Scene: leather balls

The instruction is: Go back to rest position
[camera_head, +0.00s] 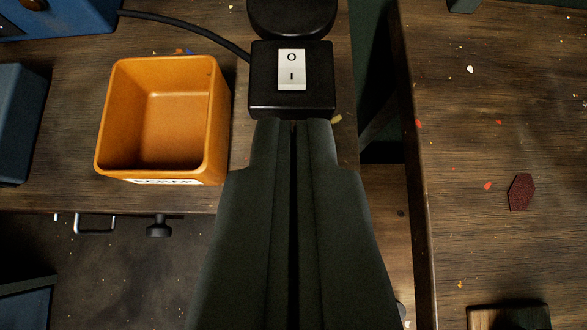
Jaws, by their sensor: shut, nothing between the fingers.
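My gripper (293,125) reaches up the middle of the view, its two dark fingers shut together with only a thin dark line between them and nothing held. Its tips end in the picture just below a black switch box (262,103) with a white rocker marked O and I. I cannot tell whether the tips touch the box.
An empty orange bin (112,132) stands on the wooden table (60,195) to the left. A black cable (190,22) runs to the switch box. Blue containers sit at the left edge. Another wooden table (460,150) on the right bears a dark red hexagonal piece (521,192) and scattered scraps.

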